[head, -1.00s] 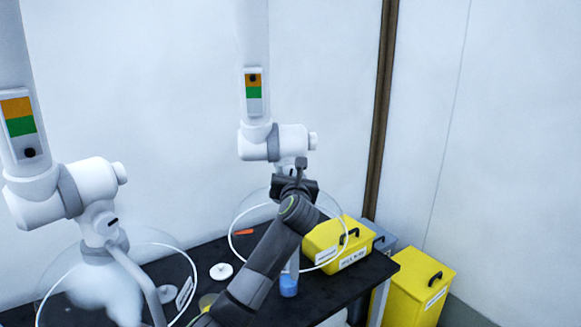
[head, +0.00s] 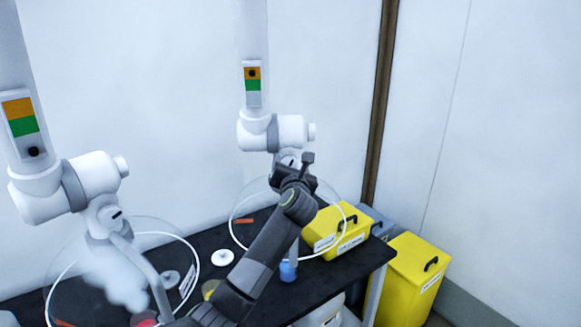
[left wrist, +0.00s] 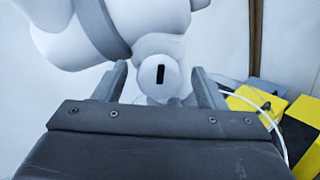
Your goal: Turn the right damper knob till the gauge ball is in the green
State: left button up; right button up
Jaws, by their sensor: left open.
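The right gauge (head: 253,88) is on the right duct arm in the head view. Its dark ball (head: 252,73) sits in the orange band, above the green. The right damper knob (left wrist: 153,88) is white and round with a dark, nearly upright slot in the left wrist view. My left gripper (left wrist: 160,85) is open, its fingers on either side of the knob in that view. I cannot tell whether they touch it. In the head view my left gripper (head: 294,172) is at the right arm's joint and partly hides it.
A left duct arm (head: 65,190) has its own gauge (head: 21,121) with the ball below the green. White vapour (head: 112,275) hangs under its clear hood. The black bench (head: 205,242) holds a blue-capped bottle (head: 288,271) and a yellow box (head: 340,235). A yellow bin (head: 410,282) stands right.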

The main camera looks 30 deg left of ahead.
pick_arm(q)
jog(key=shift+d, duration=0.1)
jog(key=b+v, duration=0.5)
jog(key=v, duration=1.2)
jog(key=shift+s, duration=0.2)
